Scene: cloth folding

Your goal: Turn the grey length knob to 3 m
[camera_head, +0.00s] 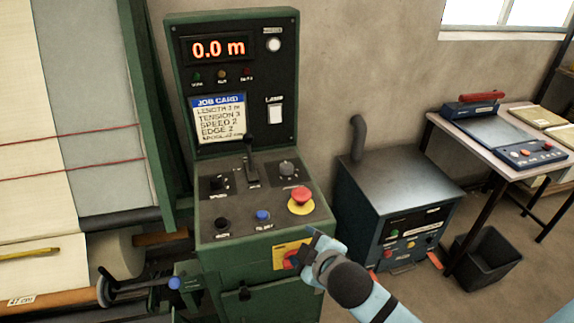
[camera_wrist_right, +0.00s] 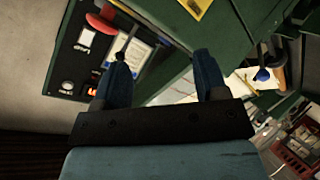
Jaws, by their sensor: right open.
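The grey knob (camera_head: 286,168) stands at the upper right of the green console's sloped top, behind the red mushroom button (camera_head: 301,195). Its label is too small to read, and I cannot tell its pointer setting. The display (camera_head: 218,48) reads 0.0 m in red. The job card (camera_head: 218,118) lists length, tension 3, speed 2 and edge 2; the length figure is blurred. My right gripper (camera_head: 306,247) is open and apart from the knob, in front of the console's lower right edge. Its two fingers (camera_wrist_right: 163,75) show empty in the right wrist view. My left gripper is out of view.
A black lever (camera_head: 250,165) rises left of the grey knob. A black knob (camera_head: 219,182) sits farther left, with a black button (camera_head: 221,224) and a blue button (camera_head: 262,216) in front. A dark cabinet (camera_head: 400,175) stands right of the console. Cloth on rollers lies left.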

